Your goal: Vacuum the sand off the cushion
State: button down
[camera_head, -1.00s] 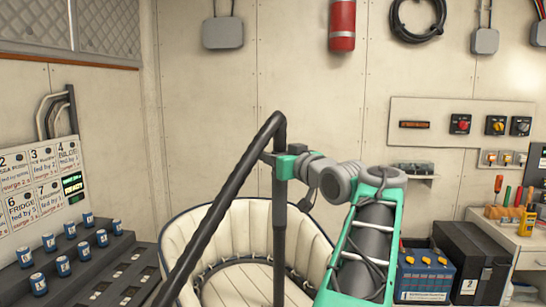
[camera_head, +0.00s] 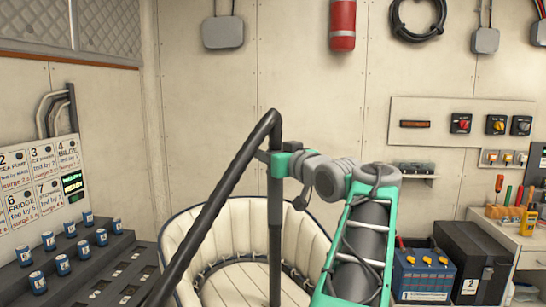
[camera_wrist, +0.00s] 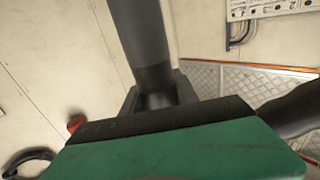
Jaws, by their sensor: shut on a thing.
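The cream, channelled cushion seat (camera_head: 240,283) with a dark-edged curved back (camera_head: 200,240) stands at the lower middle of the head view. I cannot make out sand on it. My gripper (camera_head: 270,157) is shut on a dark upright vacuum wand (camera_head: 276,215), high above the seat. The wand bends at its top into a dark hose (camera_head: 222,197) that runs down to the lower left. The wand's lower end is out of the frame. In the wrist view the wand (camera_wrist: 140,45) stands between my gripper's fingers (camera_wrist: 157,95).
A stepped dark bench with several blue-labelled cans (camera_head: 70,230) stands at left, below a labelled panel (camera_head: 45,190). A blue battery box (camera_head: 425,275), a black box (camera_head: 475,260) and a tool counter (camera_head: 525,240) are at right. A fire extinguisher (camera_head: 342,25) hangs on the wall.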

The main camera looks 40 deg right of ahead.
jog(key=shift+w+a+r+b, duration=0.1)
jog(key=shift+w+a+b, duration=0.25)
jog(key=shift+a, duration=0.3)
jog(key=shift+w+a+r+b, duration=0.1)
jog(key=shift+w+a+b, duration=0.25)
jog(key=shift+a, duration=0.3)
jog(key=shift+f, duration=0.2)
jog(key=shift+r, duration=0.1)
notch_tip(320, 180, up, 8)
jog(key=p, duration=0.6)
